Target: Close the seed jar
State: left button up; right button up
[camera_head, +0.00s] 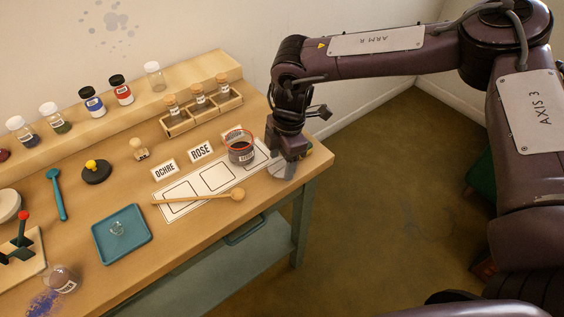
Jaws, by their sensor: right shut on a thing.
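A glass jar (240,151) with dark contents and a reddish rim stands upright at the right end of the white marked card. It has no lid on top, and a label shows on its front. My right gripper (286,160) is just right of this jar, pointing down near the table's right end. It is shut on a pale grey, partly see-through thing (281,171), mostly hidden by the fingers; I cannot tell if it touches the table. I cannot tell for certain which jar is the seed jar. My left gripper is not in view.
A wooden spoon (210,197) lies across the card (180,208). A corked-vial rack (203,113) stands behind, with lidded jars (92,101) along the back shelf. A teal tray (121,235) is in front. A tipped jar (62,279) lies by spilled blue powder (44,302).

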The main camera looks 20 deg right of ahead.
aim_at(282, 164)
notch_tip(282, 164, up, 19)
dwell(0.5)
